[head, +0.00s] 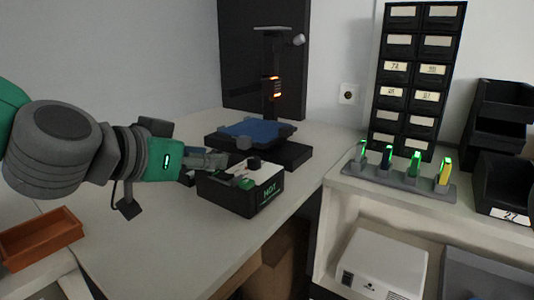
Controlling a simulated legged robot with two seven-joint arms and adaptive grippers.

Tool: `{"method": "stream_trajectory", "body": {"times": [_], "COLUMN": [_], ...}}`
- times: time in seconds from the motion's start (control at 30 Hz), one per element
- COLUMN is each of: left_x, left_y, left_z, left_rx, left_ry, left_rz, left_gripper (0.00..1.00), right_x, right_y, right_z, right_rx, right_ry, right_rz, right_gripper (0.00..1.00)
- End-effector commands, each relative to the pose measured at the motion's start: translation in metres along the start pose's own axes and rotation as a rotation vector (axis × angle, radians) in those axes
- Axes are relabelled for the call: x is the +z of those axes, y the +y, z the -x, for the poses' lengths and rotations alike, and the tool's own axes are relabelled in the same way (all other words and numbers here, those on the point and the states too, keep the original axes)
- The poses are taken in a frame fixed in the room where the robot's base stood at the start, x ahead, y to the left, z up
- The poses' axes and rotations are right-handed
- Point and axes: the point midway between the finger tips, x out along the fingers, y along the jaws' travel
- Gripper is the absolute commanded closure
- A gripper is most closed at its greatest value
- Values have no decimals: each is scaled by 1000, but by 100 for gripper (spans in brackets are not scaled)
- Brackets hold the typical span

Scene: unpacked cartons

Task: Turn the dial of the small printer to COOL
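The small printer (271,125) stands at the back of the left counter, with a dark column, orange lit marks and a blue bed (250,129). In front of it is a black box (225,196) with a light top panel and green lettering on its front, which seems to read HOT. My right gripper is not in view.
An orange tray (40,238) lies at the lower left. On the right shelf stand a grey rack (405,181) with several green-lit items, a drawer tower (415,75) and black bins (503,185). A white device (382,262) sits below. The counter right of the box is clear.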

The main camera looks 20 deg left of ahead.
Motion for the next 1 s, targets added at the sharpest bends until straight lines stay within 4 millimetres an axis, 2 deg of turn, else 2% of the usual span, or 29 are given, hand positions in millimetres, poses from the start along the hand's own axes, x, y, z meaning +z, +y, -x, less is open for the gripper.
{"method": "stream_trajectory", "body": {"times": [0.47, 0.53, 0.7, 0.9, 1.0], "left_x": [-3, 2, 4, 2, 2], "left_y": [0, -1, 1, 0, 0], "left_z": [-27, -47, -86, -119, -130], "left_rx": [3, 0, 1, 1, 1], "left_ry": [-8, -3, -5, -3, -2], "left_rz": [4, 2, 1, 1, 2], "left_gripper": [66, 66, 66, 66, 66], "right_x": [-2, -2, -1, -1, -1], "right_y": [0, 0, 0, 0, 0], "right_z": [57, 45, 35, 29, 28], "right_rx": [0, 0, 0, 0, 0], "right_ry": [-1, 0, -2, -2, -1], "right_rz": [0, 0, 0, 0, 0], "right_gripper": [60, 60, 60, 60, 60]}}
